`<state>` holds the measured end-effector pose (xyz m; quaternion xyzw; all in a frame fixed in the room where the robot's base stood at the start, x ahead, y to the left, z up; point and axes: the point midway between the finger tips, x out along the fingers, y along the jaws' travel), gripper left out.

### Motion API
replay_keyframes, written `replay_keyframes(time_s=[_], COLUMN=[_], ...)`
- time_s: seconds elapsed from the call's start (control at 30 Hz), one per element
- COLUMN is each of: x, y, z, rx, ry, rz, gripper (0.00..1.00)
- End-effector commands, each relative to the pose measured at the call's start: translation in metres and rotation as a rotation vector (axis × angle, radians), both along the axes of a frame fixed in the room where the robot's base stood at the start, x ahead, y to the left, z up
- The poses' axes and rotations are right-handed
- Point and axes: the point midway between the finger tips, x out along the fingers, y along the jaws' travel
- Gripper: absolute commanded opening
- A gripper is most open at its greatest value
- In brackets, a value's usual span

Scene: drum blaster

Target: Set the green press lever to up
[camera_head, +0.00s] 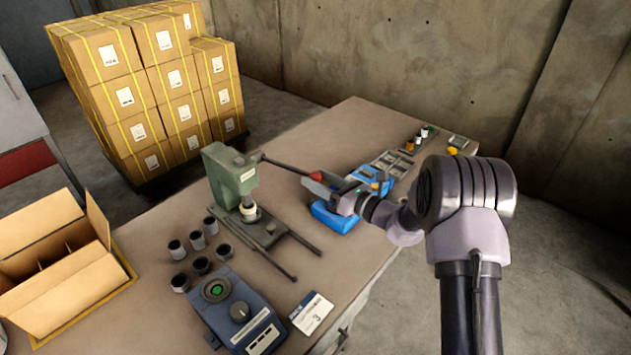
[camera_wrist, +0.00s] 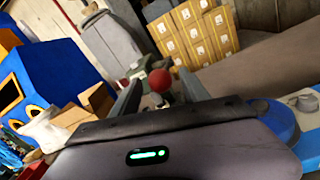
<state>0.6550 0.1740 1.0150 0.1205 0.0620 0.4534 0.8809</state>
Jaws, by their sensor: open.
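The green press (camera_head: 230,178) stands upright on the table, left of my gripper. Its dark lever (camera_head: 285,165) reaches out from the press head to the right, sloping slightly down in the head view. A red ball knob is at the lever's end; in the wrist view the knob (camera_wrist: 160,80) shows between the two fingers. My gripper (camera_head: 322,184) is open at the knob end of the lever. In the wrist view the open fingers of my gripper (camera_wrist: 160,92) stand one on each side of the knob. I cannot tell whether either finger touches it. The press body is mostly hidden in the wrist view.
A blue object (camera_head: 338,220) lies below my gripper. Several dark cups (camera_head: 198,240) and a blue control box (camera_head: 238,310) with a green button stand at the front. Metal bars (camera_head: 262,250) lie by the press base. Strapped cartons (camera_head: 150,85) are stacked behind the table.

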Motion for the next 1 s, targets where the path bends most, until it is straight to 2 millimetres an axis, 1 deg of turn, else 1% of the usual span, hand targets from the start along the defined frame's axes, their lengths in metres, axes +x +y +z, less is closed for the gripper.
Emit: replay_keyframes(time_s=[0.03,0.13,0.4,0.43,0.47,0.6,0.67,0.7,1.0], x=[0.0026,0.0069,0.0079,0.0079,0.0079,0.0079,0.0079,0.0078,0.0077], y=[0.0048,0.0099,0.0117,0.0117,0.0116,0.0115,0.0113,0.0114,0.0113], z=[-0.0013,-0.0003,0.0004,0.0004,0.0005,0.0005,0.0005,0.0005,0.0004], rx=[-0.002,0.000,-0.001,-0.001,-0.001,-0.001,-0.001,-0.001,-0.001], ry=[-0.001,0.000,0.001,0.001,0.001,0.001,0.000,0.000,0.000], rz=[0.002,0.000,0.000,0.000,0.000,0.000,0.000,0.000,0.000], gripper=[0.53,0.53,0.53,0.49,0.43,0.16,0.04,0.00,0.00])
